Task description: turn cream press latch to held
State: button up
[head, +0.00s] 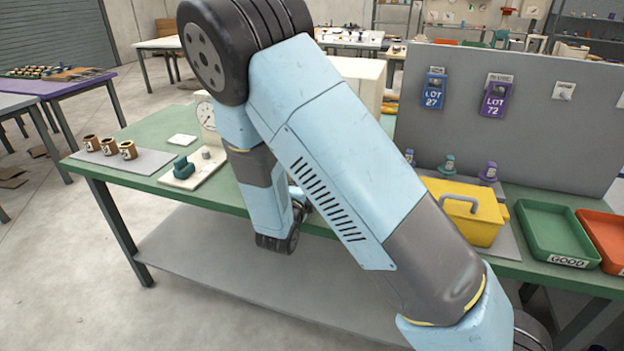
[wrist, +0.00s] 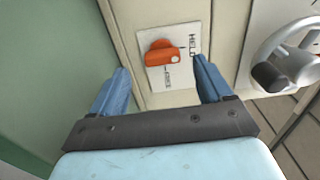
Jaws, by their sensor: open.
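The orange latch (wrist: 165,56) is on a white plate (wrist: 158,78) fixed to the cream press face (wrist: 142,16), in the wrist view. The plate reads HELD along its right side and has a smaller label, apparently FREE, below the latch. I cannot tell for sure which label the latch points to. My gripper (wrist: 161,66) is open, with one blue finger to each side of the latch plate and nothing between them. The fingers look apart from the latch. In the head view the cream press (head: 360,72) is partly hidden behind my arm, and the latch is not visible.
A grey handwheel (wrist: 290,55) with a dark knob stands right of the latch. In the head view the green bench (head: 165,128) holds brown cups (head: 108,146), a dial gauge (head: 206,114), a yellow box (head: 466,220) and a green GOOD tray (head: 553,262).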

jog(key=v, duration=0.8)
jog(key=shift+s, duration=0.35)
jog(key=shift+a, duration=0.1)
jog(key=s+d+r+m+g+h, duration=0.1)
jog(key=s+d+r+m+g, duration=0.1)
jog(key=d+r+m+g, duration=0.45)
jog(key=s+d+r+m+g+h, duration=0.2)
jog(key=s+d+m+g, duration=0.1)
jog(key=d+m, duration=0.75)
jog(key=s+d+r+m+g+h, duration=0.15)
jog(key=d+r+m+g, duration=0.25)
jog(key=d+m, duration=0.4)
jog(key=s+r+m+t+y, duration=0.2)
jog(key=s+r+m+y, duration=0.8)
jog(key=m, duration=1.5)
jog(key=s+r, duration=0.2)
jog(key=s, duration=0.3)
jog(key=shift+d+r+y, duration=0.35)
jog(key=shift+r, duration=0.05)
jog(key=shift+s, duration=0.15)
